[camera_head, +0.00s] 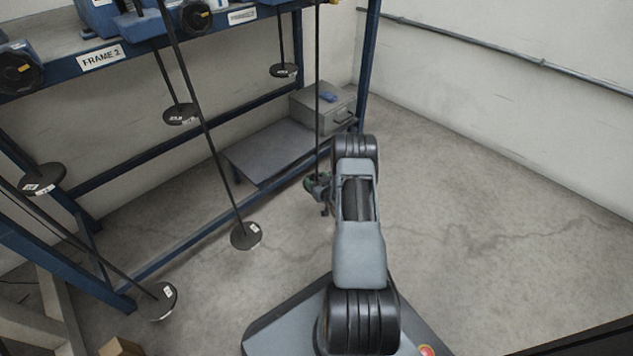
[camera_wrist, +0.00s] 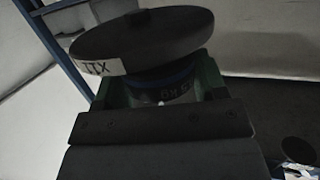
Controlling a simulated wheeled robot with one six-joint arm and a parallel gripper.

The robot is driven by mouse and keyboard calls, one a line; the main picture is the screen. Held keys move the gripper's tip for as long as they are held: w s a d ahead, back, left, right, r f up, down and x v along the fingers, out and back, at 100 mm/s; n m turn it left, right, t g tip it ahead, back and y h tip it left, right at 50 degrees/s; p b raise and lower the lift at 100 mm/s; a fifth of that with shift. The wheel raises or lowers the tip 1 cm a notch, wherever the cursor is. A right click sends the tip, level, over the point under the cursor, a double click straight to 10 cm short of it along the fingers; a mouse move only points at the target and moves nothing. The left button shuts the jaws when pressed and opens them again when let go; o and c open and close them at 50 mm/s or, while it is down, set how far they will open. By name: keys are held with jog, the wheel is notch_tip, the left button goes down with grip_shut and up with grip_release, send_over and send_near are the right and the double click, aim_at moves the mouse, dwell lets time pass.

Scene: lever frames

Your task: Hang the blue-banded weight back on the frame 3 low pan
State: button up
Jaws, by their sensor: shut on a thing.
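My gripper (camera_head: 318,186) is at the lower end of a long dark rod, in front of the right end of the rack. In the wrist view, my gripper (camera_wrist: 160,98) has green fingers closed on the blue-banded weight (camera_wrist: 165,86), which is mostly hidden by a dark round pan with a white label (camera_wrist: 155,40). The pan and weight overlap closely; I cannot tell whether they touch. In the head view the weight is too small to make out. The frame number of this rod does not show clearly.
Other dark pans hang on rods to the left, the nearest a low pan (camera_head: 245,235) and another (camera_head: 160,301). A grey drawer box (camera_head: 322,108) and a low grey platform (camera_head: 268,152) stand behind my gripper. The floor at right is clear.

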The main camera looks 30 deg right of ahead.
jog(key=shift+w+d, duration=0.55)
jog(key=shift+w, duration=0.1)
dwell(0.8)
jog(key=shift+f, duration=0.4)
dwell(0.4)
jog(key=o, duration=1.1)
jog(key=shift+o, duration=0.2)
jog(key=shift+s, duration=0.15)
jog(key=p+v, duration=0.3)
jog(key=v, duration=0.3)
jog(key=shift+s, duration=0.35)
dwell(0.6)
